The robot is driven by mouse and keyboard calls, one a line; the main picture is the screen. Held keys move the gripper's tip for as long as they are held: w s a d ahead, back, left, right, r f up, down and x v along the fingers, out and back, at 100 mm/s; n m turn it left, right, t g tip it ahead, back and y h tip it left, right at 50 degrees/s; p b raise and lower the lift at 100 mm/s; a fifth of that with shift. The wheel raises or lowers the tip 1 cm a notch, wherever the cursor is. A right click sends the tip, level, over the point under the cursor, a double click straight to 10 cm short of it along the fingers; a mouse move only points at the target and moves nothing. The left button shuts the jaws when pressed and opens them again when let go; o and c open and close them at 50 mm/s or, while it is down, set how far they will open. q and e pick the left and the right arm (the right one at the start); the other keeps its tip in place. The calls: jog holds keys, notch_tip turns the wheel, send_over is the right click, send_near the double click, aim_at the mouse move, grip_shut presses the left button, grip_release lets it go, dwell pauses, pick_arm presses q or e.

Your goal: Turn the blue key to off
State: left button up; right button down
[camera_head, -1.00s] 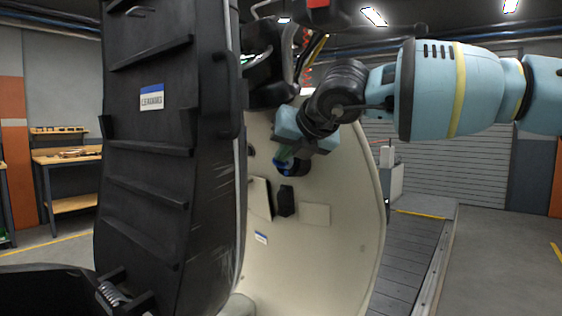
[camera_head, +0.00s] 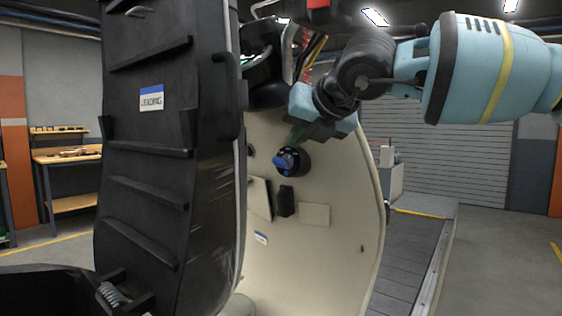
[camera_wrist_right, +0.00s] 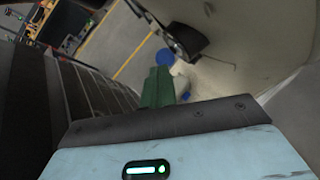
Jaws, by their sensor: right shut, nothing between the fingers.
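The blue key (camera_head: 281,161) sits in a round black switch (camera_head: 296,160) on the cream inner panel. It also shows just past my fingertips in the right wrist view (camera_wrist_right: 166,57). Its blue handle looks slanted; I cannot read any off mark beside it. My right gripper (camera_head: 298,137) has green fingers, also seen in the right wrist view (camera_wrist_right: 158,84). They are shut and empty, just above and slightly right of the key, apart from it as far as I can see. My left gripper is not in view.
A tall black ribbed cover (camera_head: 165,190) with a label stands on the left, close to the panel (camera_head: 320,250). A small black block (camera_head: 286,201) sits below the switch. Cables hang above. The slat conveyor (camera_head: 405,255) runs at right; a workbench (camera_head: 68,158) stands far left.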

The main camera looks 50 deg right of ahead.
jog(key=shift+v, duration=1.2)
jog(key=shift+r, duration=0.1)
